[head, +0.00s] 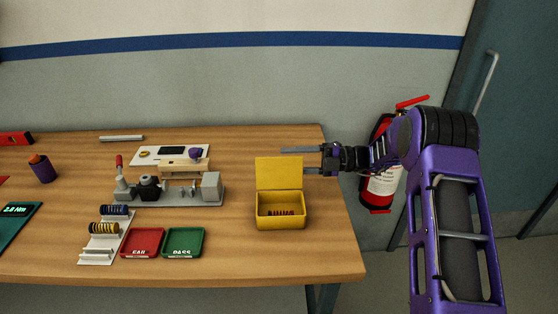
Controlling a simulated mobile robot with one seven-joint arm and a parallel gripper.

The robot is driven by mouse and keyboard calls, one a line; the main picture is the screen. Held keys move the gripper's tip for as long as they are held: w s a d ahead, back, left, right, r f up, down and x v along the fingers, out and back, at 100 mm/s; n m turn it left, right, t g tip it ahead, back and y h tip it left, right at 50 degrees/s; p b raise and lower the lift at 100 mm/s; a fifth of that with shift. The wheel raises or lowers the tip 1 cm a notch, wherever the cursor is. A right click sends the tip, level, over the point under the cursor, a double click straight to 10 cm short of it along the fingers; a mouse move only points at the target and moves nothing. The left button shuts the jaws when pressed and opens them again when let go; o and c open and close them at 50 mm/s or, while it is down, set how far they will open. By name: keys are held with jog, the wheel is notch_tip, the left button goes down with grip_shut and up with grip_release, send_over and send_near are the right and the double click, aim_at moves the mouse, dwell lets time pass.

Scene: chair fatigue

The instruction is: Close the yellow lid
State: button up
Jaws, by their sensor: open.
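A yellow box (281,222) stands open near the right end of the wooden table. Its yellow lid (279,172) is raised upright at the back of the box. Some small dark reddish parts (281,212) lie inside the box. My gripper (293,162) reaches in from the right with its fingers pointing left. In the picture the fingers overlap the lid's upper right area, and parts of them appear behind or at its right edge. Whether they touch the lid I cannot tell. My gripper is open with nothing visible between the fingers.
A test fixture (170,190) stands left of the box. A red tray (142,241), a green tray (184,243) and a white rack (104,240) with coils lie in front of it. A fire extinguisher (381,190) hangs behind my arm. The table (240,262) is clear around the box.

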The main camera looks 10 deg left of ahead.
aim_at(279, 161)
jog(key=shift+x, duration=1.7)
grip_shut()
